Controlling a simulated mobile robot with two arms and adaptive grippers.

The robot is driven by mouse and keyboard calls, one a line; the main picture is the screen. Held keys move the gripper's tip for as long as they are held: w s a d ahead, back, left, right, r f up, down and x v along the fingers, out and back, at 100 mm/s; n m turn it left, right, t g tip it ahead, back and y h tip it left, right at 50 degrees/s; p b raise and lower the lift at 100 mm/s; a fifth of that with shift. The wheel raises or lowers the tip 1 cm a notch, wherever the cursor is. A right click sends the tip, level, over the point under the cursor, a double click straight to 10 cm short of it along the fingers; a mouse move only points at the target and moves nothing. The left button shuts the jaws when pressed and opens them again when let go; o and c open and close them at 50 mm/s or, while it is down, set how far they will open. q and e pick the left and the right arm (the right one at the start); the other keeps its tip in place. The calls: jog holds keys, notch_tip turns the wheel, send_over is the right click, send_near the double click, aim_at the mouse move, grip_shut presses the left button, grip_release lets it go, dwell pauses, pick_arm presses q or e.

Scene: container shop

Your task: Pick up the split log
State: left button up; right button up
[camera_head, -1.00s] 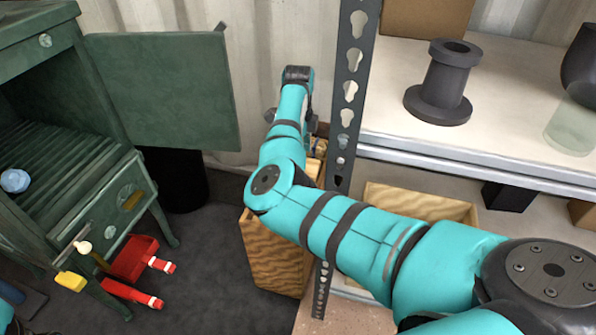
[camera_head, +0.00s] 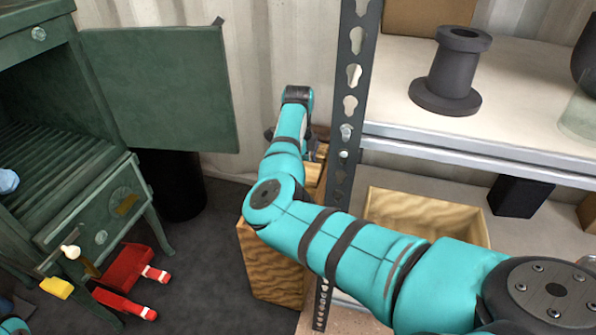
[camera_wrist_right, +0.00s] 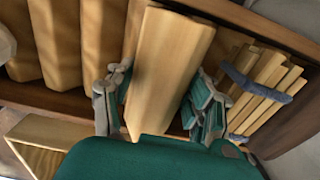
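The split log (camera_wrist_right: 165,70) is a pale, wedge-shaped piece of wood in the middle of the right wrist view. My right gripper (camera_wrist_right: 152,112) has its grey-green fingers against both sides of it and looks shut on it. The log stands out in front of the other wood pieces (camera_wrist_right: 62,40) in a brown-rimmed wooden box. In the head view this tall wooden box (camera_head: 272,262) stands on the floor beside the shelf post, and my right arm hides most of its contents and the gripper.
A grey shelf post (camera_head: 343,130) stands right beside my right arm. The shelf (camera_head: 400,75) holds a dark flanged spool (camera_head: 450,75). A green stove (camera_head: 100,195) with its door (camera_head: 160,90) open is at left. Red tools (camera_head: 125,268) lie near it.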

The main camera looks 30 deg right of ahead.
jog(key=c, duration=0.5)
